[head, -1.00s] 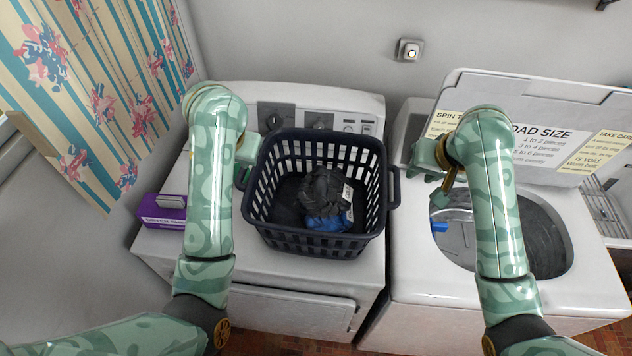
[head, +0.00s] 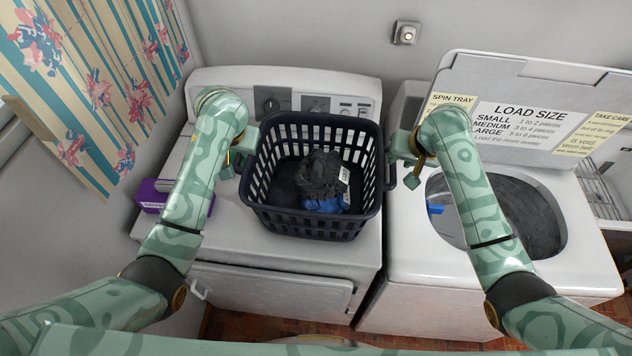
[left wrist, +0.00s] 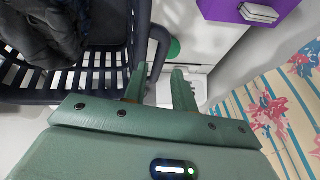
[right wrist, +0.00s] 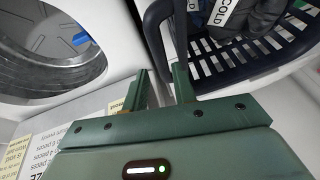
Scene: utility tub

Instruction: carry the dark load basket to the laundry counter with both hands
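The dark load basket (head: 312,222) stands upright on the white machine at the centre, with dark and blue clothes (head: 322,180) inside. It has a loop handle on each side. My left gripper (head: 238,162) is at its left handle; in the left wrist view the fingers (left wrist: 160,82) are apart, with the dark handle (left wrist: 158,40) at their tips. My right gripper (head: 402,160) is at the right handle (head: 388,172); in the right wrist view its fingers (right wrist: 160,85) are apart, with the handle (right wrist: 152,28) just beyond them. Whether either handle lies fully between the fingers is unclear.
A purple box (head: 160,194) sits left of the basket on the machine (head: 270,255). An open-lidded washer (head: 420,275) stands to the right, its lid (head: 530,110) raised with a load-size sign. A wire rack (head: 600,190) is at the far right. The wall is close behind.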

